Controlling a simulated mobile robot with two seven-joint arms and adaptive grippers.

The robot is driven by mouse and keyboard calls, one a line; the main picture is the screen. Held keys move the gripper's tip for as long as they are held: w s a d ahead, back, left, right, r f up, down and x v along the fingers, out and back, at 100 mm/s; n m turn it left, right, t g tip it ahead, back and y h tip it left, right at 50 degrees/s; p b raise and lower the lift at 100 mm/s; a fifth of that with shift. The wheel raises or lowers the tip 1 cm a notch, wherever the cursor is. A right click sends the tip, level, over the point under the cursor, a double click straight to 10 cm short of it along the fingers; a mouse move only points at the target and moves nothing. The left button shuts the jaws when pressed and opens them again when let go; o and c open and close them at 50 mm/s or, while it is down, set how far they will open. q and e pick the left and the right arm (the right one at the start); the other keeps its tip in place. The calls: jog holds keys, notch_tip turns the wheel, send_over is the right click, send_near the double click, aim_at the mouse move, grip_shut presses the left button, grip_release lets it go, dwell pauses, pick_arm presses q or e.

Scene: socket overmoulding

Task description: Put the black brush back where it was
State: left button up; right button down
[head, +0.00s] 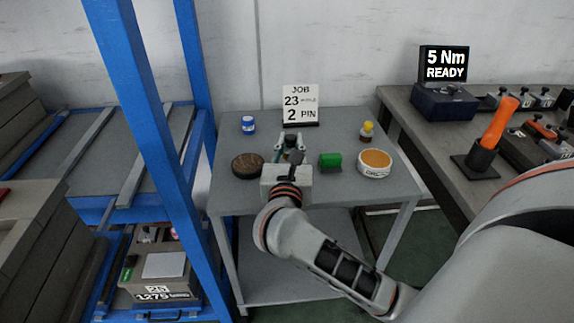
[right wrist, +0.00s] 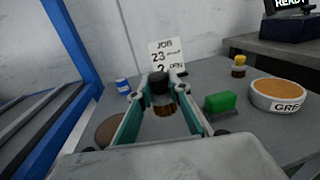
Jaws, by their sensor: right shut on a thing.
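My right gripper (head: 290,146) is over the middle of the small grey table (head: 330,118). In the right wrist view its two teal fingers (right wrist: 161,82) are closed on the black brush (right wrist: 160,88), which has a black upper part and brown bristles below. The brush looks upright; I cannot tell if the bristles touch the table. In the head view the brush is mostly hidden by the gripper. My left gripper is in neither view.
A dark brown round disc (head: 248,165) lies left of the gripper; a green block (head: 330,160) and a white tin (head: 374,164) stand right. A blue rack post (head: 150,120) rises left.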

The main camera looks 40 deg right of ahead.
jog(key=shift+f, duration=0.35)
notch_tip(320, 180, down, 5)
jog(key=shift+r+b, duration=0.1)
jog(key=shift+b, duration=0.6)
jog(key=shift+f, duration=0.55)
jog(key=c, duration=1.9)
grip_release()
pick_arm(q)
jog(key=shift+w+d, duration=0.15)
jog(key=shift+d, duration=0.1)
